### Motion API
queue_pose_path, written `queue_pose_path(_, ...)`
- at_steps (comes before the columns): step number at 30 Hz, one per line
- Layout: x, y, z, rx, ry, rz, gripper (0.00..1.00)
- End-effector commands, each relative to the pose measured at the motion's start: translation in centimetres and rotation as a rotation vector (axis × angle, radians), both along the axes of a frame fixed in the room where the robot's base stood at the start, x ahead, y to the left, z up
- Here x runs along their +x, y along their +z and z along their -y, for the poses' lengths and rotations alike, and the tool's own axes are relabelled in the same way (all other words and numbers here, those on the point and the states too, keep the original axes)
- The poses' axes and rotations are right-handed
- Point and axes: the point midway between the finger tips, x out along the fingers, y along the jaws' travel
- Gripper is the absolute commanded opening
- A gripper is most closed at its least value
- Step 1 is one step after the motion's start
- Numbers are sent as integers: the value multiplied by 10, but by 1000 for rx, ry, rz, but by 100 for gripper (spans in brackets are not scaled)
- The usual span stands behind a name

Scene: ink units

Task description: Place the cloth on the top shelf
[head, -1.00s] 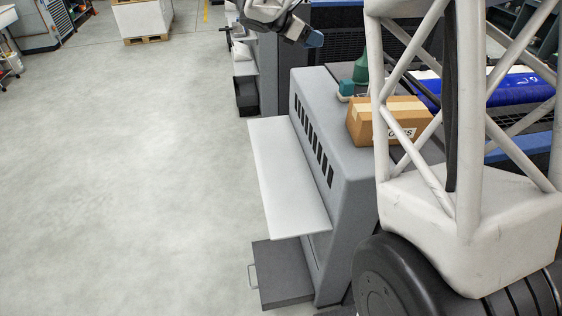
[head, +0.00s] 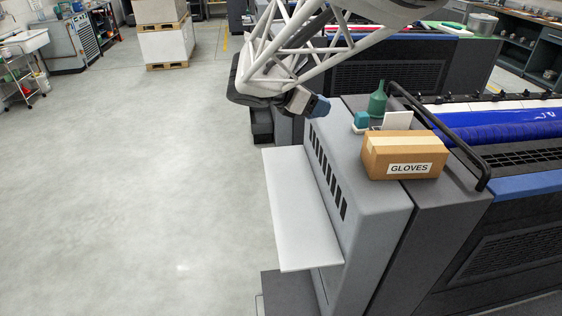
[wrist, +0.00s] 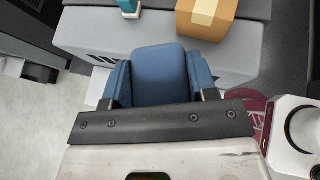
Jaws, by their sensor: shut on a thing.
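My gripper (wrist: 160,105) is at the top middle of the head view, where its end (head: 300,98) hangs by the left top edge of the grey machine. It is shut on a blue, folded-looking piece, the cloth (wrist: 160,75), which also shows as a small blue patch in the head view (head: 319,107). A pale grey upper shelf (head: 300,210) sticks out from the machine's left side, below the gripper, and is bare. A dark grey lower shelf (head: 284,298) sits under it, partly cut off by the frame.
A black rail (head: 447,140) runs at right. The floor (head: 140,200) at left is clear.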

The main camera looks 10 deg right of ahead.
Motion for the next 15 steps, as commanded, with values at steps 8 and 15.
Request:
queue_pose_path(8,-44,-8,-9,1,43,-1,30)
queue_pose_path(15,-66,-13,-12,2,64,0,30)
